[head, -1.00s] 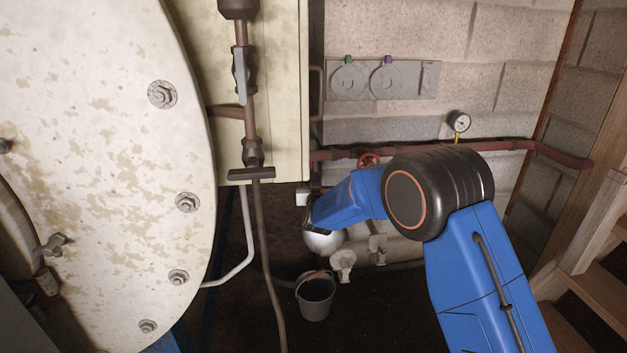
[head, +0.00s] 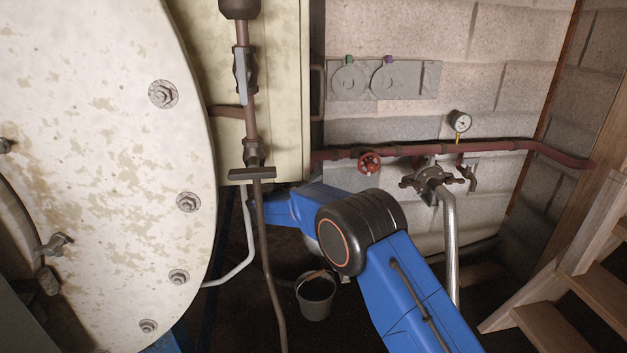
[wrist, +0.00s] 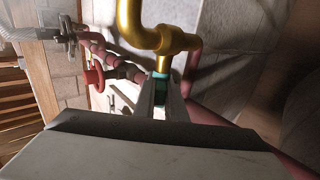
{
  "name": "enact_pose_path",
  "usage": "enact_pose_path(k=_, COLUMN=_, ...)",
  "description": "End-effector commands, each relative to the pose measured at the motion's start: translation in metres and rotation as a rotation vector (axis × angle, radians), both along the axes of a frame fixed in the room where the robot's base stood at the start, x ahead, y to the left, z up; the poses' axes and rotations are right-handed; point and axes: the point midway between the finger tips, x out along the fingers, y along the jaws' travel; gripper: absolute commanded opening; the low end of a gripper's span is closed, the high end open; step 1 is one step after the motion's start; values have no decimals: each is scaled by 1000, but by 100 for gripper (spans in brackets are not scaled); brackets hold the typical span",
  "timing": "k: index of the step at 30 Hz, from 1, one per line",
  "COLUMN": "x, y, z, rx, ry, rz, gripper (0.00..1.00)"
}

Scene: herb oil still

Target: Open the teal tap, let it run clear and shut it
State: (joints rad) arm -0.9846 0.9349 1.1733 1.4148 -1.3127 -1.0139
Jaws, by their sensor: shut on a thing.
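In the wrist view my gripper (wrist: 160,98) is shut on a small teal part, which I take to be the teal tap (wrist: 161,85). Only a sliver of the tap shows between the fingers. It sits just below a bent brass pipe (wrist: 150,38). The angle of its handle is hidden, and I cannot see whether anything flows. In the head view the gripper and the teal tap are out of sight; my blue forearm reaches left toward the cream cabinet, by the brown vertical pipe.
A red handwheel (head: 369,163) sits on the red wall pipe (head: 490,147), with a gauge (head: 460,121) above. A bucket (head: 316,297) stands on the floor near my arm. The cream cabinet (head: 285,95) and brown pipe (head: 266,240) are close. Wooden stairs (head: 560,285) are at right.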

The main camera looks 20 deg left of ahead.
Motion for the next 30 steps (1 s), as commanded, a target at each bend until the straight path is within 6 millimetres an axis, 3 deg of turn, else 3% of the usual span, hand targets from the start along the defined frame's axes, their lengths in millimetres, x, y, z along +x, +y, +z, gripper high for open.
enact_pose_path(k=12, x=1, y=1, z=-1, rx=0, ry=-1, rz=-234, gripper=0)
enact_pose_path(k=30, x=2, y=1, z=-1, rx=1, ry=-3, rz=-380, gripper=0)
